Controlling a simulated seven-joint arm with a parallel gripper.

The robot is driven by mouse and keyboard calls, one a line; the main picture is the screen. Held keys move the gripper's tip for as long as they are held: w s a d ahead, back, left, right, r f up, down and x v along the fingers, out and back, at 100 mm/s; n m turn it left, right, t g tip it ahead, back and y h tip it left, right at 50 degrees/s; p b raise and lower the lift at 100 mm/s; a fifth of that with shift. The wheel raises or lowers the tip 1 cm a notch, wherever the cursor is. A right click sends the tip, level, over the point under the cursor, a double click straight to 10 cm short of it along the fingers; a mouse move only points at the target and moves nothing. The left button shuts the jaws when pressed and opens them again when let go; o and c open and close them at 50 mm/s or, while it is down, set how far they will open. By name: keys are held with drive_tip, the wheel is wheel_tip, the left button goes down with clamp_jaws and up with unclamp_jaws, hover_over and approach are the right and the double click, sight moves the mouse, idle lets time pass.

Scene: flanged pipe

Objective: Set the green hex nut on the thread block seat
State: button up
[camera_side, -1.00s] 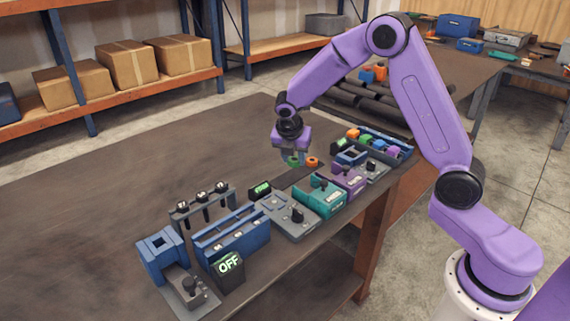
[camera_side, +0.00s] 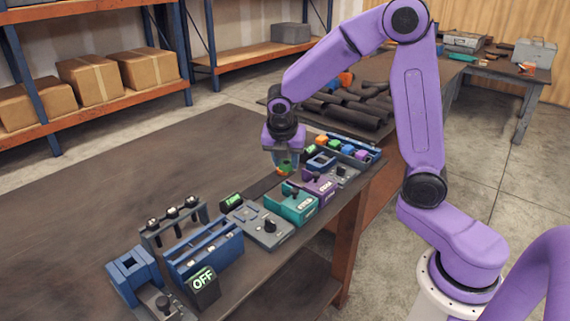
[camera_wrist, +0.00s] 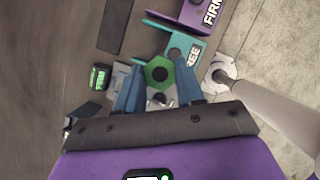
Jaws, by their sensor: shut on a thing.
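The green hex nut (camera_wrist: 158,72) is held between the blue fingers of my gripper (camera_side: 284,165), its dark hole showing in the wrist view. A grey block (camera_side: 262,227) with a dark knob stands in front of the teal one. I cannot tell for sure which block is the thread block seat.
A purple block (camera_side: 318,187) stands behind the teal one (camera_side: 291,205). A blue bin (camera_side: 362,149) with coloured pieces is farther back. A blue slotted rack (camera_side: 203,250), an OFF display (camera_side: 203,281) and a tool stand (camera_side: 174,225) are nearer. The table's left side is clear.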

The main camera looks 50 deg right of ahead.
drive_tip(key=shift+r, duration=0.45)
drive_tip(key=w+a+f, duration=0.2)
drive_tip(key=a+f, duration=0.1)
drive_tip(key=w+a+f, duration=0.2)
drive_tip(key=a+f, duration=0.1)
drive_tip(key=f, duration=0.1)
drive_tip(key=w+a+f, duration=0.3)
drive_tip(key=shift+f, duration=0.25)
drive_tip(key=shift+f, duration=0.15)
idle(0.8)
drive_tip(key=shift+f, duration=1.1)
drive_tip(key=shift+d+f, duration=0.1)
drive_tip(key=shift+f, duration=0.35)
idle(0.4)
